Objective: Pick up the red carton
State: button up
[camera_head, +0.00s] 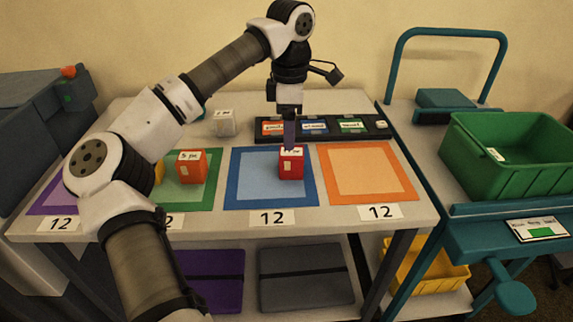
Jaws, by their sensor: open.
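The red carton (291,166) stands upright on the blue mat (246,190), right of its middle, with a white label at its top. My gripper (290,143) points straight down from above, with its fingers at the carton's top. The fingers partly cover the label. I cannot tell from this view whether they touch the carton or straddle it. The jaws are open and hold nothing.
The orange mat (367,172) is empty. A black rack (262,137) with labelled slots lies behind. A grey-white block (223,123) stands further back. A green crate (505,165) sits on the right cart.

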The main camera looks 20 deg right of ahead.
aim_at(290, 152)
notch_tip(290, 152, down, 4)
jog(key=shift+f, duration=0.1)
jog(key=f, duration=0.5)
jog(key=shift+s, duration=0.3)
jog(key=c, duration=1.1)
